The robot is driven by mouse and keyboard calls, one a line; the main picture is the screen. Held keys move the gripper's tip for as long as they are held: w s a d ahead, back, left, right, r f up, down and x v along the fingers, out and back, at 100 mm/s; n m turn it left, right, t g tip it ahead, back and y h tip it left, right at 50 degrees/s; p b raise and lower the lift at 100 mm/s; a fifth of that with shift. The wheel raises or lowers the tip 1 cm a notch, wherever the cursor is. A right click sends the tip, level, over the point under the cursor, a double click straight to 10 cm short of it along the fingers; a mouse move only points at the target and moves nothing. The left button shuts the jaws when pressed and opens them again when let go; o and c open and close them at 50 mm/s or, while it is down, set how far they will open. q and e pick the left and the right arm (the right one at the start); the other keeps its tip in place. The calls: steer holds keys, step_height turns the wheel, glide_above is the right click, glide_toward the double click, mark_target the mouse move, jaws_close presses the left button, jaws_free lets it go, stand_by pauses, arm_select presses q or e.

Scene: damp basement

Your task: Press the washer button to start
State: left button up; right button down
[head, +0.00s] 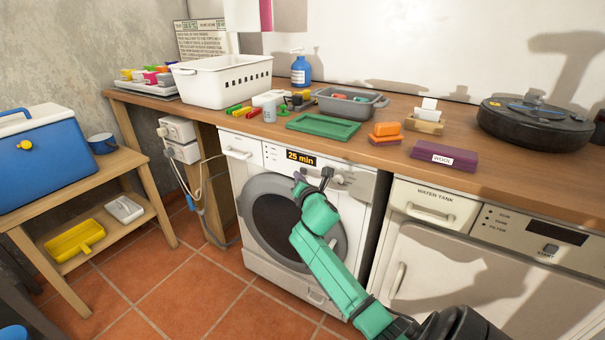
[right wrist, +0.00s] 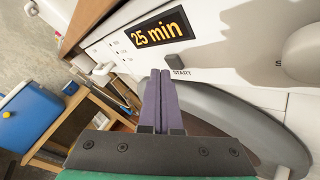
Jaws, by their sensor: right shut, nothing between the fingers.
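The white washer (head: 253,160) stands under the wooden counter, its round grey door shut. Its lit display (head: 301,158) reads "25 min", also in the right wrist view (right wrist: 160,30). The dark START button (right wrist: 177,61) sits just below the display's right end in the right wrist view, above its printed label. My right gripper (head: 299,178) is shut and empty in front of the washer panel. In the right wrist view its purple fingertips (right wrist: 160,73) are just below and left of the button; I cannot tell whether they touch. My left gripper is out of view.
A round knob (head: 341,178) is right of the button area. A second white appliance with a water tank drawer (head: 432,204) stands to the right. The counter holds a white basket (head: 205,88), a green tray (head: 323,127) and a black round device (head: 536,122).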

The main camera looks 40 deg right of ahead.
steer(key=shift+d, duration=0.15)
steer(key=shift+w+d, duration=0.1)
steer(key=shift+d, duration=0.25)
stand_by(0.3)
steer(key=shift+a+p, duration=0.45)
steer(key=shift+a, duration=0.05)
steer(key=s+a+p, duration=0.1)
steer(key=s+a, duration=0.1)
steer(key=a, duration=0.3)
steer(key=shift+a, duration=0.35)
